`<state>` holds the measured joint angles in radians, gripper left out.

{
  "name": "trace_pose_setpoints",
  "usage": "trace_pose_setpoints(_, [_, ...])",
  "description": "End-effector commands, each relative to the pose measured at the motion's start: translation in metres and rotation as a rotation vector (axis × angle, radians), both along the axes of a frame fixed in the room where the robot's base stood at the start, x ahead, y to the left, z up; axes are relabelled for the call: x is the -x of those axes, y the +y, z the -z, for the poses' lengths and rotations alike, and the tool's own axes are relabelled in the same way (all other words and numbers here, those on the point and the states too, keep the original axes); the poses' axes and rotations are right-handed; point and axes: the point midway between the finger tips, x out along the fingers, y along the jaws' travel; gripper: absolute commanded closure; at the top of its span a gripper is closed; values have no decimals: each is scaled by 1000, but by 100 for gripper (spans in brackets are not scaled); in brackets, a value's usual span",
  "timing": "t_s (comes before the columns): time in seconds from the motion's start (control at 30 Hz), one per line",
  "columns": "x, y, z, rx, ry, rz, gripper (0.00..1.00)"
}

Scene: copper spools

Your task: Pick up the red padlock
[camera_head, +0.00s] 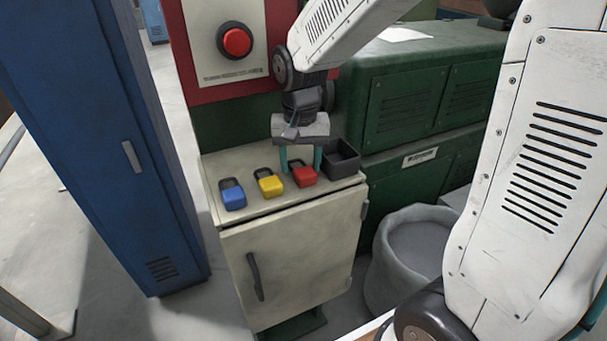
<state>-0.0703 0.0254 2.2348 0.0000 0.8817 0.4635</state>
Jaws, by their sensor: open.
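The red padlock (304,176) lies on top of the cream cabinet (239,157), at the right end of a row of padlocks. Its dark shackle points toward the back. My gripper (301,162) hangs over it, pointing down, with two teal fingers apart. The fingers look to be at or just behind the padlock, one near its left side and one near its right. I cannot tell whether they touch it. Nothing is seen held between them.
A yellow padlock (268,184) and a blue padlock (232,195) lie to the left. An open dark box (342,160) stands close on the right. A red panel with a red button (236,42) rises behind. A blue locker (100,130) stands left, green machinery (425,95) right.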

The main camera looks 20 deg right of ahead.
Motion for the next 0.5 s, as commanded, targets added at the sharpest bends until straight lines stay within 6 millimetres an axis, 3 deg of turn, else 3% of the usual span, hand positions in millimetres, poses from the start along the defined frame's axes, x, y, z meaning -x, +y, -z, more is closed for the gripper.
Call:
trace_pose_setpoints(0.3, [0, 0, 10, 0, 0, 0, 47])
trace_pose_setpoints(0.33, [0, 0, 9, 0, 0, 0, 50])
trace_pose_setpoints(0.47, [0, 0, 9, 0, 0, 0, 85])
trace_pose_setpoints(0.5, [0, 0, 9, 0, 0, 0, 85])
